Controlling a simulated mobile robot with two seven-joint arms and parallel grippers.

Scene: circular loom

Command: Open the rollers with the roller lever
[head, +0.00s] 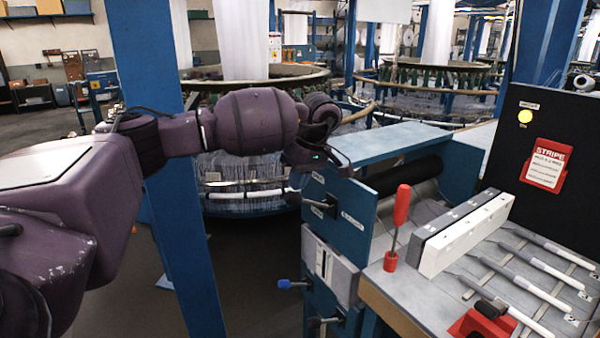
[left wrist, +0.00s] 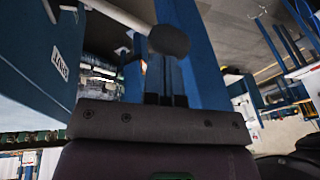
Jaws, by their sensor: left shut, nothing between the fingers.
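A lever with a dark round knob (head: 292,195) sticks out to the left from a black hub (head: 329,206) on the side of the blue roller frame (head: 347,221). I take it to be the roller lever. My left gripper (head: 322,160) is above the lever, beside the frame's upper corner. In the left wrist view its fingers (left wrist: 166,80) are shut with nothing between them. The lever's pale rod (left wrist: 118,15) and black knob (left wrist: 169,40) show just beyond the fingertips; I cannot tell whether they touch. My right gripper is not in view.
A blue-tipped handle (head: 284,284) and a black handle (head: 318,321) stick out lower on the frame. A red-handled tool (head: 401,205) stands upright on the bench at right. A blue post (head: 150,75) rises behind my left arm. Circular looms stand behind.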

